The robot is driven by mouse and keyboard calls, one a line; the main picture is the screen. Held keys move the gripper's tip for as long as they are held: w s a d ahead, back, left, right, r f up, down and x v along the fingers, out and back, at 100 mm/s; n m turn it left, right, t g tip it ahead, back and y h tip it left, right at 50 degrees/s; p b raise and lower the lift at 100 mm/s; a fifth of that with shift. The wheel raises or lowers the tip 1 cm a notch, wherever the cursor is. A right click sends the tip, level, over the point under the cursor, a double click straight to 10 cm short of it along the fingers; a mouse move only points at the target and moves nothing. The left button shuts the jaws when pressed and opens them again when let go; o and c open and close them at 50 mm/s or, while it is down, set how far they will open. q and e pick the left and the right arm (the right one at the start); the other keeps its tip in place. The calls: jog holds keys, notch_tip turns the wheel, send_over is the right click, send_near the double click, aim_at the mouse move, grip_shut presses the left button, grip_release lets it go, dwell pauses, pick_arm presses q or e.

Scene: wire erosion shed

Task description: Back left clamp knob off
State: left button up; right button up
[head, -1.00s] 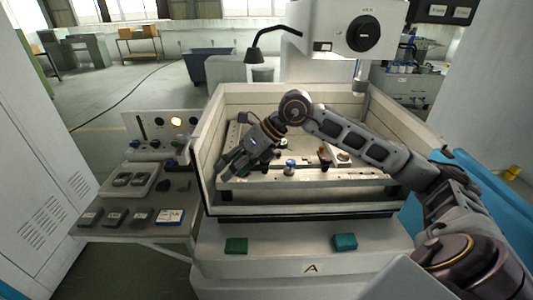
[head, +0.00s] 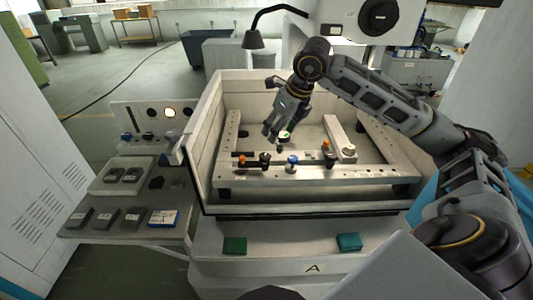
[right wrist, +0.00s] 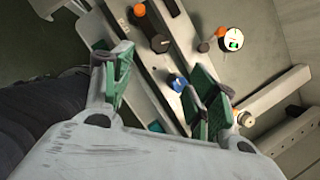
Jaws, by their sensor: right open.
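My right gripper (head: 272,132) is in the machine tank, above the clamping frame and left of its middle. In the right wrist view its two green-padded fingers (right wrist: 160,68) are apart, with nothing seen held between them. A pale round part with a green mark (right wrist: 232,40) lies behind the rail, beside a small orange piece (right wrist: 221,32). I cannot tell which knob is the back left one. My left gripper is out of view.
The tank walls (head: 205,130) surround the frame closely. The machine head (head: 375,18) and a black lamp (head: 254,40) stand above and behind. A side shelf with trays (head: 122,174) is at left. Two green blocks (head: 235,245) lie on the front ledge.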

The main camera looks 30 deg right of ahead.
jog(key=b, duration=0.4)
send_near(266, 156)
jog(key=x, duration=0.7)
jog(key=shift+w+a+f, duration=0.1)
jog(key=shift+w+f, duration=0.05)
jog(key=shift+f, duration=0.05)
jog(key=shift+w+f, duration=0.25)
jog(key=shift+f, duration=0.3)
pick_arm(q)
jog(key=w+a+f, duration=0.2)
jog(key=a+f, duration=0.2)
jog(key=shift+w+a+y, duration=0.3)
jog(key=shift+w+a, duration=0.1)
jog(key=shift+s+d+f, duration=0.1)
pick_arm(e)
jog(key=shift+c, duration=0.6)
jog(key=c, duration=0.9)
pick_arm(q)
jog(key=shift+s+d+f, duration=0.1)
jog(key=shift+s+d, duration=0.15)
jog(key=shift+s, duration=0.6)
